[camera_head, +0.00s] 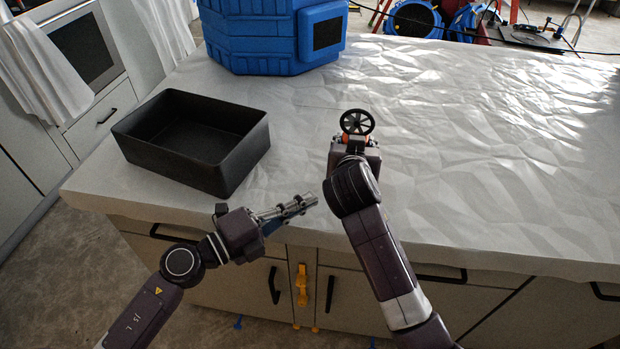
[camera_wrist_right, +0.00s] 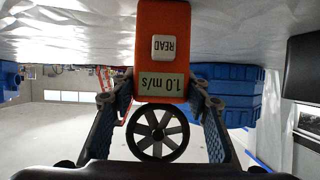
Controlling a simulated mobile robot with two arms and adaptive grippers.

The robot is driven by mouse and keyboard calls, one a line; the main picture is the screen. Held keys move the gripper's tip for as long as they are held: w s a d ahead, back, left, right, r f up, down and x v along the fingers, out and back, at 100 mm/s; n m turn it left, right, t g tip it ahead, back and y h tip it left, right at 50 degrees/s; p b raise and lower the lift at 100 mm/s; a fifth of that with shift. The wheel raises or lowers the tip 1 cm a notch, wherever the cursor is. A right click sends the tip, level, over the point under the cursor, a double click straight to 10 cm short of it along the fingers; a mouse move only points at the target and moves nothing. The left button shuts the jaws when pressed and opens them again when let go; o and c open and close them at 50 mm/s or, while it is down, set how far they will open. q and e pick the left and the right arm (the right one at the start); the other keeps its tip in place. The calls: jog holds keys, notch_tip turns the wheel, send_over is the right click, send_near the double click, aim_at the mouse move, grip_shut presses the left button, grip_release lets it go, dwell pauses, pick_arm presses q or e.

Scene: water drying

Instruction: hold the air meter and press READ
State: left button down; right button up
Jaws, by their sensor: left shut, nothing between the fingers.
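The air meter shows in the head view as a black fan wheel (camera_head: 357,122) standing above a little orange, the rest hidden behind my right gripper (camera_head: 352,143). In the right wrist view the orange air meter (camera_wrist_right: 146,38) appears upside down, with a white READ button (camera_wrist_right: 164,48), a display reading 1.0 m/s and the fan. My right gripper (camera_wrist_right: 160,92) has a finger at each side of the meter's body and is shut on it. My left gripper (camera_head: 311,201) is shut and empty, by the counter's front edge, left of and nearer than the meter. Nothing touches READ.
An open black bin (camera_head: 229,174) stands on the white counter (camera_head: 450,180) at the left. A large blue container (camera_head: 255,45) stands at the back. The counter to the right is clear. Cabinet doors with dark handles lie below the front edge.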

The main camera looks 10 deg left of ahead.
pick_arm(q)
jog(key=shift+w+d+f, duration=0.1)
jog(key=shift+w, duration=0.05)
pick_arm(e)
jog(key=o, duration=0.5)
jog(key=shift+w+d+f, duration=0.15)
jog(key=shift+d+f, duration=0.1)
jog(key=shift+f, duration=0.15)
jog(key=shift+r, duration=0.15)
